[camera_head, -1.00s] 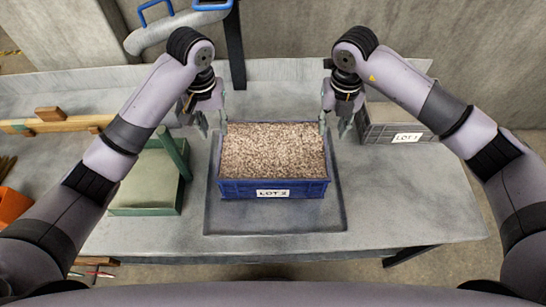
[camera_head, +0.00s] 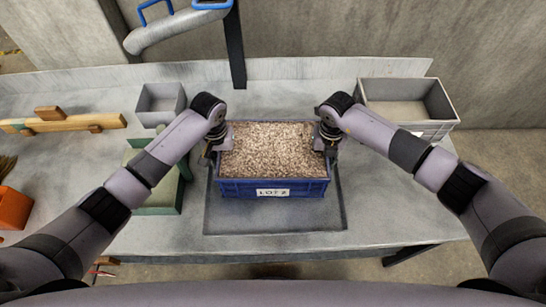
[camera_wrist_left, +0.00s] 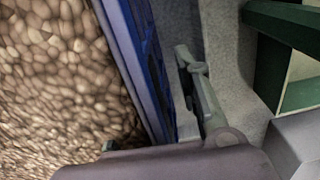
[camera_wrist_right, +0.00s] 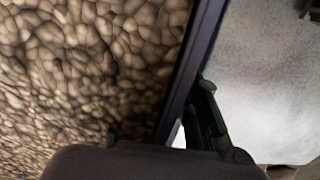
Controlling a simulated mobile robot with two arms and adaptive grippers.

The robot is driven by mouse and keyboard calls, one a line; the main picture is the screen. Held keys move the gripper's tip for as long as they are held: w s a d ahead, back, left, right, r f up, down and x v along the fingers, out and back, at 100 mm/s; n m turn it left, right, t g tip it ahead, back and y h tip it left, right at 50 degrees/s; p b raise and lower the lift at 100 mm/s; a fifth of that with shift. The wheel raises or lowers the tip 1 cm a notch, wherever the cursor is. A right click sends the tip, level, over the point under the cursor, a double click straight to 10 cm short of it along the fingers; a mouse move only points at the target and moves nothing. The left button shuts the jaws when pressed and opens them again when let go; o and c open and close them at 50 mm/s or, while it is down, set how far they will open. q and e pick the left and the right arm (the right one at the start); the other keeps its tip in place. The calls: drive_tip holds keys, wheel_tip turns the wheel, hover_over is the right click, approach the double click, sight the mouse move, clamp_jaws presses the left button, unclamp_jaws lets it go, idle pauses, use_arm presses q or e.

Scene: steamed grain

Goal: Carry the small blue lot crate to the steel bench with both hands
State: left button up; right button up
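The blue lot crate (camera_head: 232,188), labelled LOT 2 and full of brown grain (camera_head: 272,150), sits upright on the grey table in a shallow recessed area. My left gripper (camera_head: 213,152) is at its left wall. In the left wrist view one finger (camera_wrist_left: 200,95) stands outside the blue wall (camera_wrist_left: 140,65) with a gap; the other, on the grain side, is mostly hidden. My right gripper (camera_head: 327,148) is at the right wall. In the right wrist view its outer finger (camera_wrist_right: 207,115) leans close to the wall (camera_wrist_right: 192,65); the inner one is mostly hidden. Both straddle the walls, open.
A grey crate (camera_head: 440,126) stands at the back right. A small grey bin (camera_head: 160,105), a green box (camera_head: 158,207) and a wooden piece (camera_head: 75,124) are on the left. A post (camera_head: 236,50) rises behind. The table (camera_head: 410,205) is clear at front right.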

use_arm(q)
drive_tip(key=shift+f, duration=0.25)
use_arm(e)
drive_tip(key=shift+f, duration=0.25)
use_arm(q)
drive_tip(key=shift+c, duration=0.3)
use_arm(e)
drive_tip(key=shift+c, duration=0.5)
use_arm(q)
clamp_jaws()
use_arm(e)
clamp_jaws()
